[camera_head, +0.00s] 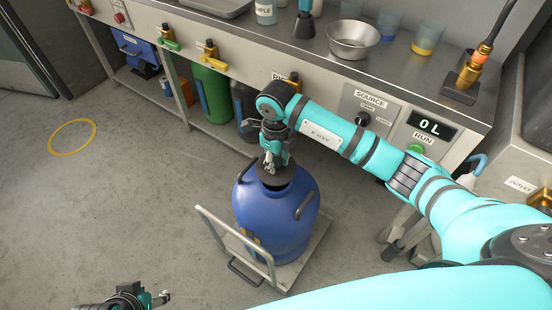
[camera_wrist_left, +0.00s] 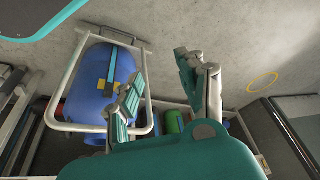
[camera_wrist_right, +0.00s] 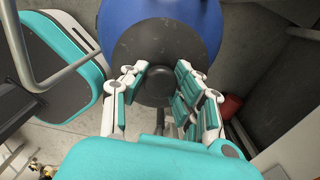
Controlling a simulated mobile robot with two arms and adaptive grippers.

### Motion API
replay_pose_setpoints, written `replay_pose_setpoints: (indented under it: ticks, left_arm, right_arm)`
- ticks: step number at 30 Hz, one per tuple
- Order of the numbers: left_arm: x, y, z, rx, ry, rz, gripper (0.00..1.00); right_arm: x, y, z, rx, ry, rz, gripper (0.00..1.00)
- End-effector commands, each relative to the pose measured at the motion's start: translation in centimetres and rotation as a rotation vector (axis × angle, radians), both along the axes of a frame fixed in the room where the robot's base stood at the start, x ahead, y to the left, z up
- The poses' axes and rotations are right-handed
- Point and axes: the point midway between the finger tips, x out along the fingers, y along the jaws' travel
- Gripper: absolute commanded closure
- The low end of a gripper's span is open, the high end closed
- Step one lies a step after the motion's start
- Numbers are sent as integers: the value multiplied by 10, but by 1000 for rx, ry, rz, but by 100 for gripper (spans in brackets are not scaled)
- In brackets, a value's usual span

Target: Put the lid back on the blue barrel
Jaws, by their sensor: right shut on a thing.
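The blue barrel (camera_head: 262,222) stands upright on a small cart in the head view, with handles at its shoulders. My right gripper (camera_head: 270,165) is over its top, shut on the dark round lid (camera_head: 278,176). In the right wrist view the lid (camera_wrist_right: 165,42) covers the middle of the barrel's top (camera_wrist_right: 207,18), with its grip part between my fingers (camera_wrist_right: 158,85). I cannot tell whether the lid touches the rim. My left gripper (camera_head: 152,299) is low at the bottom left, away from the barrel; its fingers are spread and empty in the left wrist view (camera_wrist_left: 165,90).
The cart (camera_head: 285,278) has a raised pale handle frame on its left side. A steel bench (camera_head: 300,60) with a bowl (camera_head: 353,40) and several cups runs behind. Green (camera_head: 210,95) and dark containers stand beneath it. The floor at left is clear around a yellow ring (camera_head: 72,136).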

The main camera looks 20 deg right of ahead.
Motion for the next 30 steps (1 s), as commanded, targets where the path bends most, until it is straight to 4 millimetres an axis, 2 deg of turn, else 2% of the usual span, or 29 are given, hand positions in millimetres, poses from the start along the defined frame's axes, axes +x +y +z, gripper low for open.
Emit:
replay_pose_setpoints:
  ticks: [7,24,30]
  left_arm:
    - [24,-7,-4,-24,-113,-10,60]
    - [75,-24,19,-80,-379,-30,60]
    - [88,-29,28,-97,-454,-35,60]
  right_arm:
    - [0,1,-16,1,1,1,100]
    - [0,0,-31,0,0,0,100]
    - [0,0,-35,0,0,0,100]
